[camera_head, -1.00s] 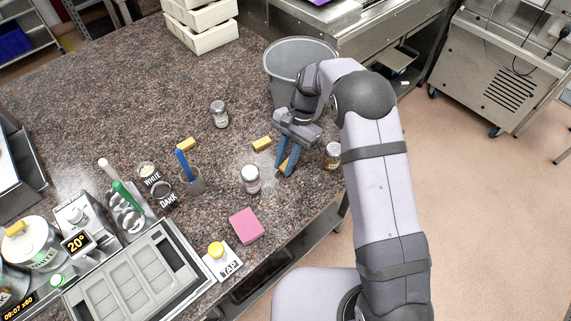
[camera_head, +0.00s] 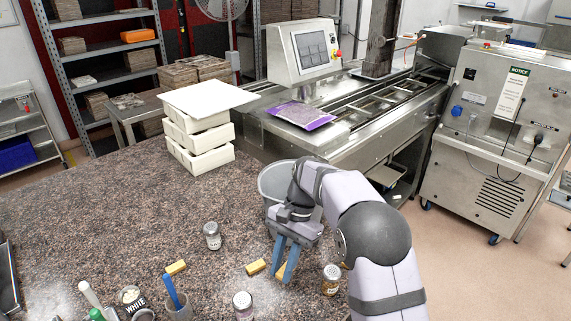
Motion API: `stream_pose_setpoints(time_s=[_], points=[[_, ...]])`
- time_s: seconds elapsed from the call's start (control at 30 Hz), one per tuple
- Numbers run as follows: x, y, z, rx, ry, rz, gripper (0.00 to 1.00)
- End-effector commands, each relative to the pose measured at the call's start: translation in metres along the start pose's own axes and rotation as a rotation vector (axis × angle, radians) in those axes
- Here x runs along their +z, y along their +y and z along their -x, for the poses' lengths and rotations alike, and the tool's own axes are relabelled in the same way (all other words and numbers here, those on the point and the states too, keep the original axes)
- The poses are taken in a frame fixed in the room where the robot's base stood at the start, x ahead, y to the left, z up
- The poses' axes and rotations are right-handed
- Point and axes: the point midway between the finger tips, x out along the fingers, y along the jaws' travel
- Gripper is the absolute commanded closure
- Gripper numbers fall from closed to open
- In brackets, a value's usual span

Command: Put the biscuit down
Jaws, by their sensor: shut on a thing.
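My gripper (camera_head: 284,277) points down at the counter with its blue fingers shut on a yellow-tan biscuit (camera_head: 280,272). The fingers hide part of this biscuit. It is at or very near the counter top; I cannot tell whether it touches. A second biscuit (camera_head: 255,267) lies on the counter just left of my gripper, apart from it. A third biscuit (camera_head: 176,267) lies further left.
A grey bin (camera_head: 272,183) stands behind my gripper. A jar (camera_head: 331,280) is close on its right, another jar (camera_head: 243,305) at front left, a third (camera_head: 212,236) further back. White stacked moulds (camera_head: 198,140) stand at the back. The speckled counter (camera_head: 110,215) is clear at left.

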Motion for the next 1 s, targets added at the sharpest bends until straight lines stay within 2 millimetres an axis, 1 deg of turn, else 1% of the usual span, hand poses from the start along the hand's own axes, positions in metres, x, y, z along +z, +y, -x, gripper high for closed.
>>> stream_pose_setpoints(time_s=[0.03, 0.17, 0.27, 0.4, 0.5, 0.6, 0.7, 0.8, 1.0], points=[[-0.002, 0.006, 0.006, 0.008, 0.004, 0.016, 1.00], [-0.012, 0.031, 0.014, 0.043, 0.018, 0.094, 1.00], [-0.021, 0.057, 0.021, 0.082, 0.027, 0.183, 1.00], [-0.032, 0.097, 0.030, 0.142, 0.027, 0.322, 1.00], [-0.036, 0.121, 0.034, 0.178, 0.019, 0.415, 1.00], [-0.039, 0.141, 0.037, 0.207, 0.009, 0.491, 1.00], [-0.041, 0.154, 0.038, 0.226, 0.002, 0.545, 1.00], [-0.042, 0.161, 0.038, 0.237, -0.004, 0.574, 1.00], [-0.043, 0.163, 0.036, 0.240, -0.005, 0.585, 1.00]])
